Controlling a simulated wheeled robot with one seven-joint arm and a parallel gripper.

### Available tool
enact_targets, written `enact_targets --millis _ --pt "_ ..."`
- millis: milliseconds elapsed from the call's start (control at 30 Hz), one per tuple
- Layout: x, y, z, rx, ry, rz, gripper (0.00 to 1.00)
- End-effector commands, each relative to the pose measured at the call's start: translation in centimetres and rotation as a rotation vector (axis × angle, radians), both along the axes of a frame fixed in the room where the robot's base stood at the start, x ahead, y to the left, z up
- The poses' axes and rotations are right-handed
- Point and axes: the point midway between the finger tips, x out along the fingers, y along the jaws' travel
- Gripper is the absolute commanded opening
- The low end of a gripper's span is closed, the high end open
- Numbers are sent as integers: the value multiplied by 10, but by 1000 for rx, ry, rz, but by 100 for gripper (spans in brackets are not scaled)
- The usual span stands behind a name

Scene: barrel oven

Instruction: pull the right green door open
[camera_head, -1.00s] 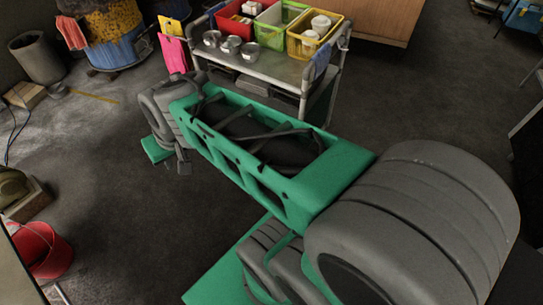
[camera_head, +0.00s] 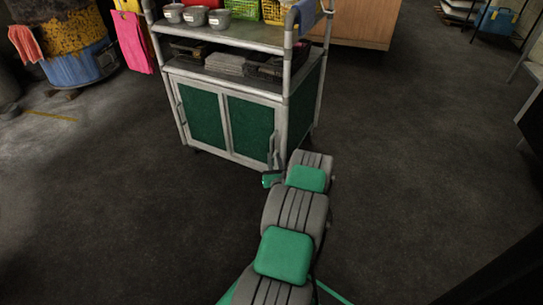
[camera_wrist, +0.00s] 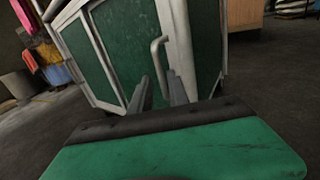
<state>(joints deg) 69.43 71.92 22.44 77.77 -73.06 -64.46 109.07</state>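The right green door (camera_head: 250,127) is the right half of the front of a grey-framed cart. It looks shut, flush beside the left green door (camera_head: 201,115). It also shows in the wrist view (camera_wrist: 128,38). Its grey upright bar handle (camera_wrist: 158,62) is near its right edge and shows in the head view too (camera_head: 273,150). My gripper (camera_wrist: 158,76) is open in front of the handle, one finger to each side of the bar in the picture. Whether the bar is within finger depth, I cannot tell. In the head view my arm hides most of my gripper.
The cart's upper shelves hold metal pots (camera_head: 195,16), baskets and dark trays. A blue and yellow barrel (camera_head: 75,45) stands at the far left, a wooden cabinet (camera_head: 350,22) behind. The floor in front of the doors and to their left is clear.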

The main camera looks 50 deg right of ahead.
Motion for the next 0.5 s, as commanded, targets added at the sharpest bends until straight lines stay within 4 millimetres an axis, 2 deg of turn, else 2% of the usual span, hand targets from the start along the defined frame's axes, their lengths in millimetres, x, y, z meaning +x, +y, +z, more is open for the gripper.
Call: enact_targets --millis 300,500 --pt "37 -36 3 -9 1 1 21" --pt "52 -51 2 -5 4 1 21"
